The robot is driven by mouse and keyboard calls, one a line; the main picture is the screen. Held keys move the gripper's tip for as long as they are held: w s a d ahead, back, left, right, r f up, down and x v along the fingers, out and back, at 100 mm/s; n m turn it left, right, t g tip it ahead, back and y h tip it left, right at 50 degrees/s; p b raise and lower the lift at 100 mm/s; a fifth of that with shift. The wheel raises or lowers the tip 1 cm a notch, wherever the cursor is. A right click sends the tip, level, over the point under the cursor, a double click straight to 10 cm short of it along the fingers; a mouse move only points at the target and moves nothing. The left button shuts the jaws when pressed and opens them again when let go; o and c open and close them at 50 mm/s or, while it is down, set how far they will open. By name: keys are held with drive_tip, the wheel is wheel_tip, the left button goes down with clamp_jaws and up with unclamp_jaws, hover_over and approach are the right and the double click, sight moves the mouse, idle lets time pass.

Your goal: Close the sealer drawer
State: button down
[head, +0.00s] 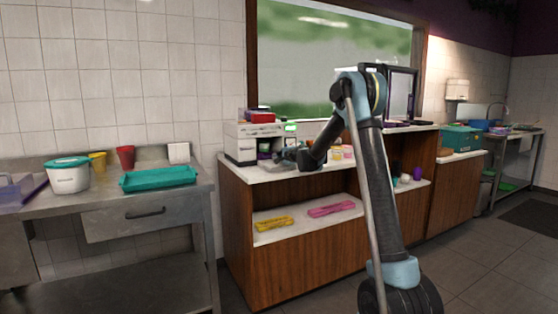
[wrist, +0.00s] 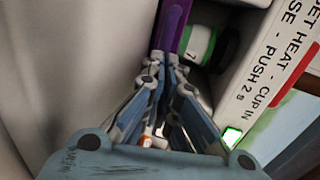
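The white sealer (head: 245,142) stands at the left end of the wood-fronted counter in the head view. Its lettered white panel (wrist: 262,55) fills the right of the wrist view, with the words "HEAT", "CUP IN" and "PUSH 2 s". A green light (wrist: 231,136) glows on it. My gripper (head: 281,157) is at the front of the sealer. In the wrist view its fingertips (wrist: 164,62) come together. A purple piece (wrist: 173,25) lies just beyond the tips; I cannot tell whether they touch it. I cannot make out how far the drawer is out.
A white, green-banded container marked 7 (wrist: 199,44) sits between the purple piece and the panel. A red item (head: 260,117) is on top of the sealer. Small cups (head: 337,154) stand to the right on the counter. A metal table (head: 110,198) is at left.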

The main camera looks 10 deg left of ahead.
drive_tip(key=s+d+r+n+g, duration=0.1)
drive_tip(key=s+d+n, duration=0.1)
drive_tip(key=s+d, duration=0.7)
drive_tip(key=s+d+r+n+g, duration=0.15)
drive_tip(key=s+d, duration=0.25)
drive_tip(key=s, duration=1)
drive_tip(key=s+d+f+n+g+h, duration=0.2)
drive_tip(key=s+d+f, duration=0.4)
drive_tip(key=s, duration=0.9)
drive_tip(key=s+d+f+n+g+h, duration=0.3)
drive_tip(key=s+d+f, duration=0.4)
drive_tip(key=s, duration=0.8)
drive_tip(key=s+d+f+n+g+h, duration=0.2)
drive_tip(key=s+d+f, duration=0.5)
drive_tip(key=s, duration=0.8)
drive_tip(key=d+g+h, duration=0.1)
drive_tip(key=d+h, duration=0.1)
drive_tip(key=d, duration=0.1)
drive_tip(key=shift+s+d+n, duration=0.25)
drive_tip(key=shift+d+n, duration=0.05)
drive_tip(key=shift+n, duration=0.05)
drive_tip(key=shift+f, duration=0.1)
drive_tip(key=shift+w+f, duration=0.2)
drive_tip(key=shift+w, duration=0.25)
